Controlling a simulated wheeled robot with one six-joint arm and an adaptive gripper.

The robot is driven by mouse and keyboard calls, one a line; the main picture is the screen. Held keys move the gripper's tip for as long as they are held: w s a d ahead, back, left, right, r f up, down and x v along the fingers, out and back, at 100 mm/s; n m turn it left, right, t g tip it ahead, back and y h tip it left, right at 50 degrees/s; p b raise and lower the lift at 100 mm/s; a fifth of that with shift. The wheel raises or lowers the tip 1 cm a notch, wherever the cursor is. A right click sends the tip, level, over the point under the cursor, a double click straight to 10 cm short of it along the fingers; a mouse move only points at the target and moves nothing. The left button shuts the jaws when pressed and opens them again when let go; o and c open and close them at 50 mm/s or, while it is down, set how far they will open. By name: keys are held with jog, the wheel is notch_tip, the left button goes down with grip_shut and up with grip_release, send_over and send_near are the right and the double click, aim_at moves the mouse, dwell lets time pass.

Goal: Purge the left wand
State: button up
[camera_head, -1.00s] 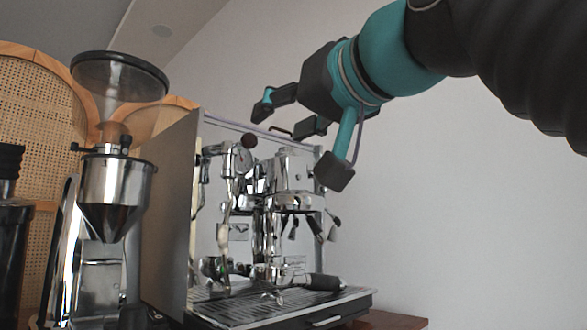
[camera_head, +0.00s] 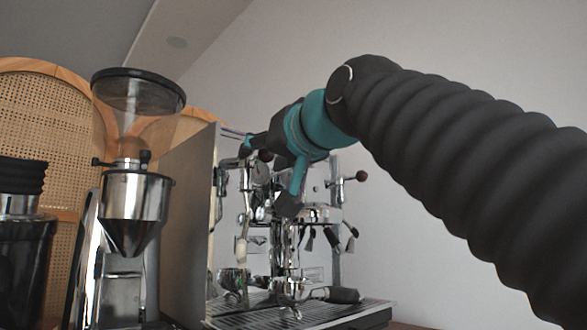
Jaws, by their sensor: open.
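The chrome espresso machine (camera_head: 290,240) stands in the middle of the view. The left wand (camera_head: 243,235) hangs at its left front, with a pale tip. A dark ball-ended left lever (camera_head: 266,155) sits high on the machine's left side, close to my gripper. My gripper (camera_head: 267,175) is open in front of the upper machine, its fingers pointing left. One finger is near the ball and one lower at the right; I cannot tell whether either touches. My gripper and wrist hide part of the machine's upper front.
A second ball-ended lever (camera_head: 361,176) sticks out at the right. A portafilter handle (camera_head: 340,295) projects right above the drip tray (camera_head: 335,312). A grinder (camera_head: 135,205) with a clear hopper and a dark container (camera_head: 22,250) stand at the left. The wall side is clear.

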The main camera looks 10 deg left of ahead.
grip_shut()
jog(key=r+p, duration=0.1)
jog(key=p, duration=0.2)
jog(key=shift+r+g+h+p, duration=0.1)
jog(key=shift+g+h+p, duration=0.2)
jog(key=shift+g, duration=0.1)
jog(key=r+g+h+p, duration=0.1)
jog(key=p, duration=0.4)
jog(key=shift+a+n+g, duration=0.1)
jog(key=shift+n+g, duration=0.2)
jog(key=shift+w+f, duration=0.1)
jog(key=shift+f, duration=0.05)
jog(key=shift+a+g+h, duration=0.1)
jog(key=shift+g+h, duration=0.5)
jog(key=shift+h, duration=0.1)
